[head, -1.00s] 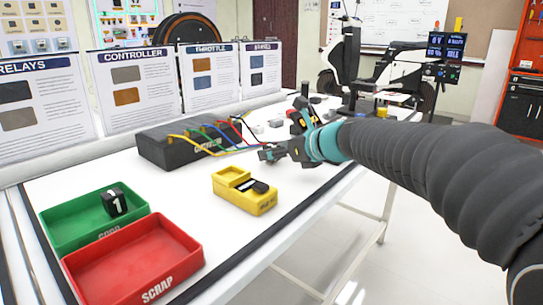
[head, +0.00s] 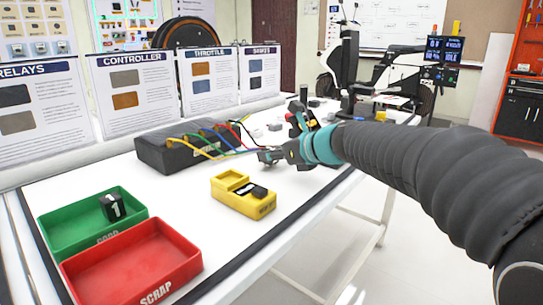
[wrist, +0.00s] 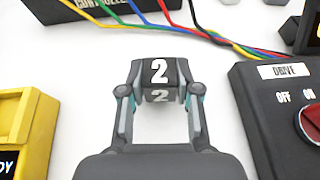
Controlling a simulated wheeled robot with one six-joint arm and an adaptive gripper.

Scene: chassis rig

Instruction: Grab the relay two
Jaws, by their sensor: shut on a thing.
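Relay two is a small dark block with a white "2" (wrist: 160,72) on it. In the wrist view it sits between the two fingers of my gripper (wrist: 160,95), which are shut on it. In the head view my gripper (head: 272,156) is over the white table, just right of the black controller box; the relay is too small to make out there. I cannot tell whether the relay touches the table.
A black relay marked "1" (head: 112,207) lies in the green tray (head: 62,222). A red SCRAP tray (head: 130,262) stands in front. A yellow tester (head: 242,196) is nearby. The controller box (head: 165,153) has coloured wires. A DRIVE switch box (wrist: 275,115) is close on the right.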

